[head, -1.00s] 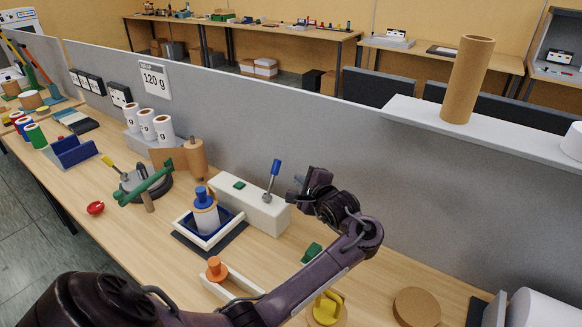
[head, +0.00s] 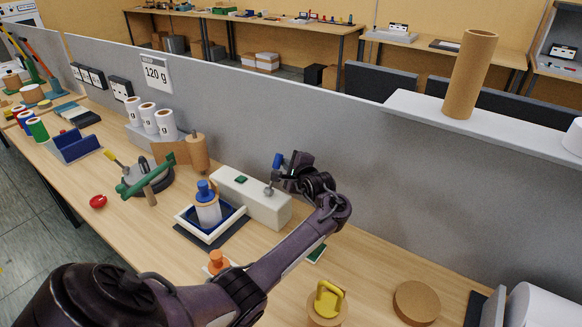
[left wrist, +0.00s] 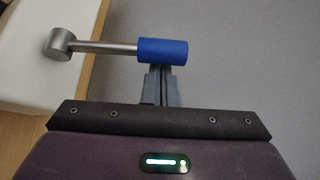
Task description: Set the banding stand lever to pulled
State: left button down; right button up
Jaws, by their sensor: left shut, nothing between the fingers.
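The banding stand is a white box (head: 243,195) on the table against the grey partition. Its lever has a metal pivot and rod and a blue handle (head: 278,160), standing up from the box. In the left wrist view the blue handle (left wrist: 163,51) lies across the tips of my left gripper (left wrist: 160,80), with the metal rod (left wrist: 105,47) running left to the round pivot (left wrist: 60,43). My left gripper (head: 291,168) is shut and empty, its fingertips against or just beside the handle; contact is hard to tell. My right gripper is not in view.
A blue-white tray (head: 211,222) with a blue-capped bottle stands left of my arm. An orange-knobbed piece (head: 217,262) and a yellow-handled round piece (head: 327,302) are close to my forearm. A cardboard tube (head: 470,75) stands on the shelf at right.

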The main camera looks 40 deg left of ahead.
aim_at(278, 161)
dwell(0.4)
pick_arm(q)
jog(key=shift+s+r+n+t+p, duration=0.35)
jog(key=shift+s+n+t+p, duration=0.05)
jog(key=shift+p, duration=0.1)
jog(key=shift+s+d+r+n+t+y+p, duration=0.1)
jog(key=shift+s+r+n+t+y+p, duration=0.2)
jog(key=shift+s+n, duration=0.25)
jog(key=shift+s+d+r+n+t+y+p, duration=0.1)
jog(key=shift+s+r+n+y+p, duration=0.05)
jog(key=shift+s+n+y+p, duration=0.3)
jog(key=s+n+t+y, duration=0.1)
jog(key=s+n+y, duration=0.1)
jog(key=s+n, duration=0.2)
jog(key=s, duration=0.3)
jog(key=shift+s+d+f+n+y, duration=0.2)
jog(key=shift+d+f+n+y, duration=0.05)
jog(key=shift+d+n+y, duration=0.15)
jog(key=shift+f, duration=0.1)
